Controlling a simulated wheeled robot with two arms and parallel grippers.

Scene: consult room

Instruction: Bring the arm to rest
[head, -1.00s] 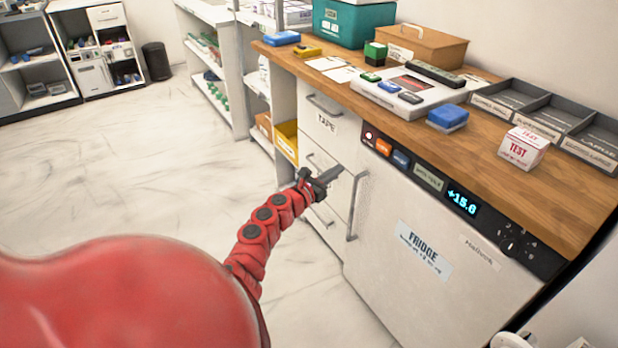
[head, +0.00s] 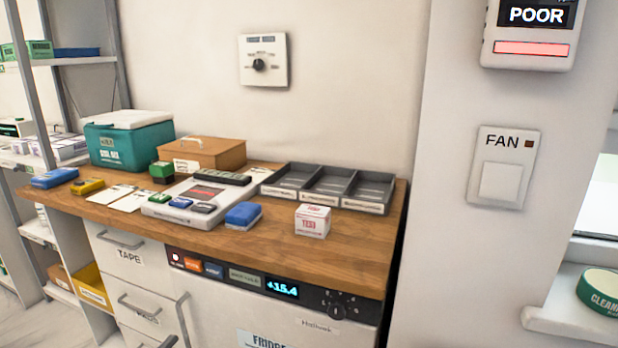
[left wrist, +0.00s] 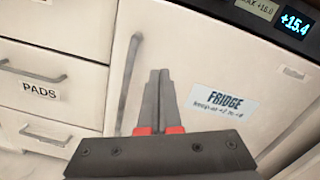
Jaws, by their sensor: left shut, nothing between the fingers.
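My left gripper (left wrist: 159,78) shows in the left wrist view with its two dark fingers together and nothing between them. It is in front of the white fridge door (left wrist: 185,65), just right of the long upright handle (left wrist: 130,85); I cannot tell the exact gap. The fridge panel (head: 240,278) reads about +15.4. My right gripper is in neither view.
Drawers marked TAPE (head: 129,258) and PADS (left wrist: 38,92) stand left of the fridge, with bar handles sticking out. The wooden counter (head: 260,240) above holds a teal box (head: 128,140), a brown box (head: 203,152), grey trays (head: 325,185) and a TEST box (head: 312,220). A FAN switch (head: 503,168) is on the wall.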

